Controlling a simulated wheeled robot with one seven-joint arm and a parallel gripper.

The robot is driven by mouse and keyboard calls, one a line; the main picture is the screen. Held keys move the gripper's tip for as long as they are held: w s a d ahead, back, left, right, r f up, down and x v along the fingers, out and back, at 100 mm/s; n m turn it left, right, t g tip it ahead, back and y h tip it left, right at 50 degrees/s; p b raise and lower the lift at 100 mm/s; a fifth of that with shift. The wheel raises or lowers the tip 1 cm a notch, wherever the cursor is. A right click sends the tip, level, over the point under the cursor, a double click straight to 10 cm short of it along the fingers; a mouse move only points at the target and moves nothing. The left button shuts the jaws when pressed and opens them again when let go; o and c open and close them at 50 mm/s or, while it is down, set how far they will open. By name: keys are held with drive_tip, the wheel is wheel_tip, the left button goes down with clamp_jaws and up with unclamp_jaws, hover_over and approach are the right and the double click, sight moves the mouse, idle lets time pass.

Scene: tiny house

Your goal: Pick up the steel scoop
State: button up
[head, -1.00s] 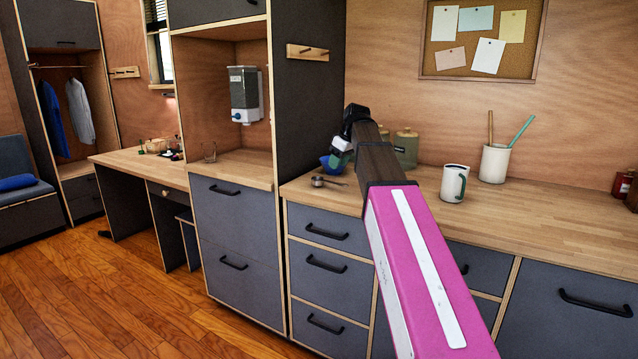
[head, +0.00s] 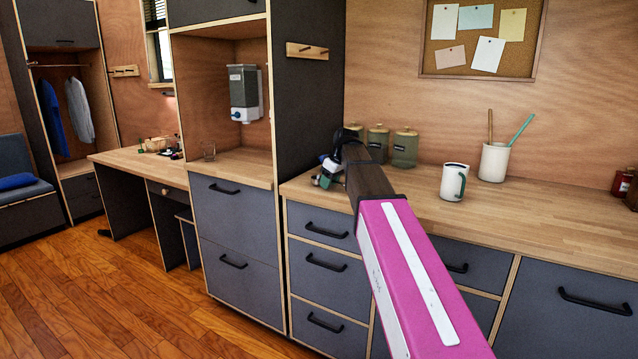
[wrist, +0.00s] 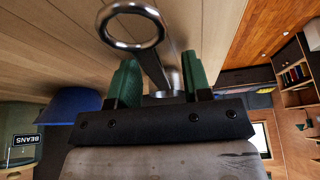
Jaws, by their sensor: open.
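The steel scoop (wrist: 152,68) lies on the wooden counter (head: 560,212) in the wrist view, its ring-ended handle toward the top of the picture. Its handle runs down between the two green fingers of my gripper (wrist: 160,62). The fingers are open, with a visible gap on each side of the handle. The scoop's cup is partly hidden behind the fingers and the dark gripper body. In the head view my gripper (head: 326,178) is low over the counter's left end, and I cannot make out the scoop there.
A blue bowl (wrist: 75,106) is close beside the left finger in the wrist view. Green canisters (head: 405,149) stand behind my arm by the wall. A white mug (head: 454,182) and a white utensil cup (head: 494,162) stand to the right. The counter's front right is clear.

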clamp_jaws()
drive_tip(key=shift+r, duration=0.15)
drive_tip(key=shift+r, duration=0.55)
wheel_tip(320, 180, up, 3)
drive_tip(key=shift+w+f, duration=0.1)
drive_tip(key=shift+f, duration=0.1)
drive_tip(key=s+a+r, duration=0.7)
drive_tip(key=a, duration=0.2)
drive_tip(key=shift+a, duration=0.2)
